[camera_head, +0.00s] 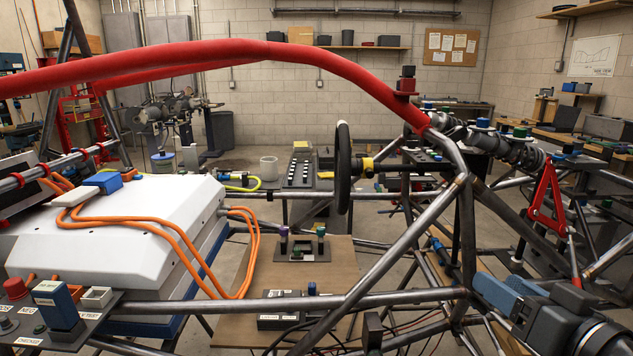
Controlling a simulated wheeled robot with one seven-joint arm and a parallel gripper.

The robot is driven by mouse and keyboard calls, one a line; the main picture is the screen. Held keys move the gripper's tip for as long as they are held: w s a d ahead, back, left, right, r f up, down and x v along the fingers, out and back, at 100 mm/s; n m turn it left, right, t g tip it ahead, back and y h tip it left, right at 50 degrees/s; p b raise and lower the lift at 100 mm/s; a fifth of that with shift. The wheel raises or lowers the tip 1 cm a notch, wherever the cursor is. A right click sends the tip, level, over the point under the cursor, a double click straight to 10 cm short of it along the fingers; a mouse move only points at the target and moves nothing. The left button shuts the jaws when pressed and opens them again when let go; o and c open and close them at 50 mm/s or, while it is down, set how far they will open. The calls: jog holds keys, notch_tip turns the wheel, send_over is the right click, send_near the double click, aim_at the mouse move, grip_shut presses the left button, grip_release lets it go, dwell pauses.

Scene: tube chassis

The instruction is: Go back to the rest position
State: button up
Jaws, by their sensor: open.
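My gripper (508,288) is at the lower right, coming in from the bottom right corner. Its two blue-grey fingers point up and left, apart from each other, and I see nothing held between them. The dark gripper body and wrist behind them are partly cut off by the picture's edge. The fingers are near the lower right chassis tubes; I cannot tell whether they touch.
A red padded tube (262,50) arches across the top. A steering wheel (343,168) stands mid-chassis. A white battery box (110,235) with orange cables fills the left. A control panel (58,318) is at lower left. A red wishbone (550,198) is at right.

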jog(key=s+a+f+m+g+h, duration=0.1)
jog(key=s+f+h, duration=0.1)
jog(key=s+f, duration=0.6)
jog(key=s+f+h, duration=0.2)
jog(key=s+f, duration=0.4)
jog(key=s, duration=0.5)
jog(key=s+a+r, duration=0.1)
jog(key=s+a, duration=0.1)
jog(key=s, duration=0.8)
jog(key=s+a+r+n, duration=0.1)
jog(key=s+a, duration=0.1)
jog(key=s, duration=0.8)
jog(key=shift+r+n, duration=0.3)
jog(key=shift+r, duration=0.1)
